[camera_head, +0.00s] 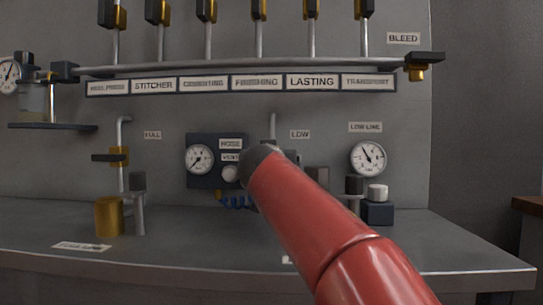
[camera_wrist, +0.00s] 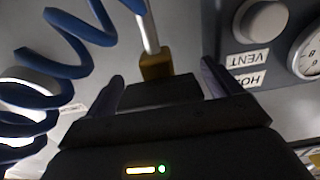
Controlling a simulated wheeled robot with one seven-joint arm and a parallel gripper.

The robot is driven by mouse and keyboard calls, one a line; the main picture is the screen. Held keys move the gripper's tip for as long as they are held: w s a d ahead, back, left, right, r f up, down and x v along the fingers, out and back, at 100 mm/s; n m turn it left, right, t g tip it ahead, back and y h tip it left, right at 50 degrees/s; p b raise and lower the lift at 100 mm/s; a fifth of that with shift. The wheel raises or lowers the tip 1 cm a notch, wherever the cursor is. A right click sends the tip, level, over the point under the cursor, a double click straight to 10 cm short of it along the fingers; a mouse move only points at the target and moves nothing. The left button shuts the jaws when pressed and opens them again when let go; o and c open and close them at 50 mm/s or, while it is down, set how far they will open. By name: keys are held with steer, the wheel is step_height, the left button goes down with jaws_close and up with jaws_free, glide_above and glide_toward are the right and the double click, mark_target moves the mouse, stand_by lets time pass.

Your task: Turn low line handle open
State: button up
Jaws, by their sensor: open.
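The low line is a grey pipe (camera_head: 272,125) on the back panel beside the LOW label (camera_head: 300,134). Its valve is hidden behind my red arm in the head view. In the wrist view, which is upside down, a brass valve body (camera_wrist: 155,66) sits on the pipe, with what looks like its dark handle (camera_wrist: 160,92) in front. My gripper (camera_wrist: 162,72) is open, one finger on each side of the dark handle, with gaps visible. I cannot tell how deep the handle lies between the fingers. In the head view the gripper is hidden behind my arm.
A panel with a gauge (camera_head: 199,158) and a VENT knob (camera_wrist: 264,20) is close to my gripper. A blue coiled hose (camera_wrist: 75,45) hangs near one finger. The LOW LINE gauge (camera_head: 368,157) is to the right. The FULL line valve (camera_head: 119,156) is to the left.

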steer(key=c, duration=1)
steer(key=shift+n, duration=5.2)
steer(key=o, duration=1)
